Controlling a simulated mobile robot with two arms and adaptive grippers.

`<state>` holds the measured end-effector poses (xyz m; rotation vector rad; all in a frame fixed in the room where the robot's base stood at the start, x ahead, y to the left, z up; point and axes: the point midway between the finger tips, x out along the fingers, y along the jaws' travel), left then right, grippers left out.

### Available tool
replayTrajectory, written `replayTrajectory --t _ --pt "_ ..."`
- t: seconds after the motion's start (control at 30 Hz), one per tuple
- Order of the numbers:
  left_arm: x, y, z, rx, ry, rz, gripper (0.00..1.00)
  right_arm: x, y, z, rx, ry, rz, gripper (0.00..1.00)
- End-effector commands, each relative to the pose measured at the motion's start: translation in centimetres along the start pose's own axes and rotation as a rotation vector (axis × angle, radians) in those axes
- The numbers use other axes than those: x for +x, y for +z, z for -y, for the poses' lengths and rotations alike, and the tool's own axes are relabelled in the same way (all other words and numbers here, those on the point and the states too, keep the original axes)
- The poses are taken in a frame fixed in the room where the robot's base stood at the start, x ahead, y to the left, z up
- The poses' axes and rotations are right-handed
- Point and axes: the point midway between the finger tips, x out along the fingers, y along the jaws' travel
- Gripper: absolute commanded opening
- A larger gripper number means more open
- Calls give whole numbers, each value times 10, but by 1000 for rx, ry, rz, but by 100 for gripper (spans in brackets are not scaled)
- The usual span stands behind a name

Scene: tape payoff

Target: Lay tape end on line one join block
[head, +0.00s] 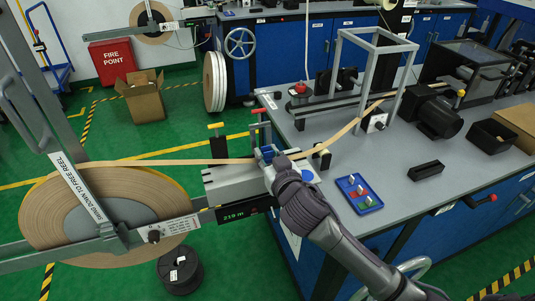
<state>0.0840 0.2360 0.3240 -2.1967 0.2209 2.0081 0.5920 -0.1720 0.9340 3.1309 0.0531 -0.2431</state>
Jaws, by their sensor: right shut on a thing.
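A second stretch of tape (340,134) rises from the unit to the machine on the bench. My own wrist hides the fingertips and the exact grip. My left gripper is out of view.
A blue tray (359,194) with small coloured items and a black block (426,171) lie on the grey bench (395,155). A grey frame (375,50) and a black motor (437,118) stand behind. A black spool (180,270) sits on the green floor.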

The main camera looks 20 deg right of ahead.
Motion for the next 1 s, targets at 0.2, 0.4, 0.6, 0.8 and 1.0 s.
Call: replayTrajectory --t 0.2,0.4,0.6,0.8,1.0 --pt "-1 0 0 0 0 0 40 0 -1 0 0 0 0 0" --pt "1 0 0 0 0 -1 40 0 1 0 0 0 0 0" --pt "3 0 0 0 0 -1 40 1 6 0 0 0 1 0" --pt "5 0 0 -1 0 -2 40 2 9 0 0 0 0 0" --pt "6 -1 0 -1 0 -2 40 2 10 0 0 0 0 0"
